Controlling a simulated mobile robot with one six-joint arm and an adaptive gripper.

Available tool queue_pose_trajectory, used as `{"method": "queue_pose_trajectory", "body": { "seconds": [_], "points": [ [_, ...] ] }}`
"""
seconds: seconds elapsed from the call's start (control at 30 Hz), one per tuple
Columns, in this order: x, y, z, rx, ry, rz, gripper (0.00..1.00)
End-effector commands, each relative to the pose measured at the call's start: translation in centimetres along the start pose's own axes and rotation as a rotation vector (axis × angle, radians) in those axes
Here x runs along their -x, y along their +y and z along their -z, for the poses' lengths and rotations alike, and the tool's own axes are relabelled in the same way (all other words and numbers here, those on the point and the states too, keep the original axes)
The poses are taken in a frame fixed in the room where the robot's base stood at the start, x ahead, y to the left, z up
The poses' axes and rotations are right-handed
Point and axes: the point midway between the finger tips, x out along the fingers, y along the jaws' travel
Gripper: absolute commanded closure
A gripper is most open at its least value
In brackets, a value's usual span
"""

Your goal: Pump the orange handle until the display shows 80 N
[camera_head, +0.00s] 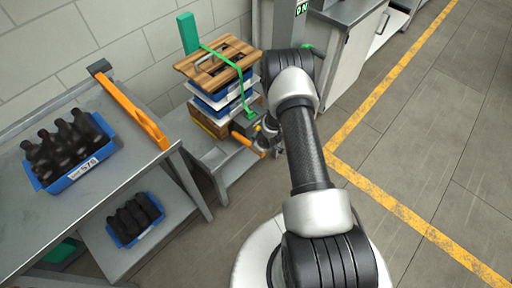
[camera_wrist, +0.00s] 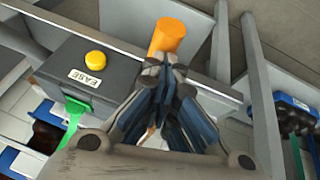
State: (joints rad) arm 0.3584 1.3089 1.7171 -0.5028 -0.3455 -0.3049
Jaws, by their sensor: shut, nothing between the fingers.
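The orange handle (camera_head: 247,143) shows low beside the strapped stack in the head view, and its rounded orange end (camera_wrist: 168,36) shows at top centre in the wrist view. My gripper (camera_wrist: 165,68) is shut and empty, its fingertips at the lower edge of the handle in the picture; I cannot tell whether they touch. In the head view my gripper (camera_head: 268,130) is small and partly hidden by my arm. A green display (camera_head: 302,8) at the top edge seems to read 0 N. A grey box (camera_wrist: 85,75) has a yellow button (camera_wrist: 96,60) and a label ending in EASE.
A green strap (camera_head: 240,75) runs over the wooden lid (camera_head: 218,60) of the crate stack. At left, a grey shelf (camera_head: 110,185) carries blue crates (camera_head: 80,172) of dark bottles and an orange bar (camera_head: 135,112). Floor is clear at right.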

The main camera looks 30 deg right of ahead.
Motion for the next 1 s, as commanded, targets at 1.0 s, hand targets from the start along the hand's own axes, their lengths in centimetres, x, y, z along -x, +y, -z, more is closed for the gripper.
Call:
{"method": "queue_pose_trajectory", "body": {
  "seconds": [1.0],
  "points": [
    [0.5, -0.2, 0.2, -0.002, -0.005, 0.001, 1.00]
  ]
}}
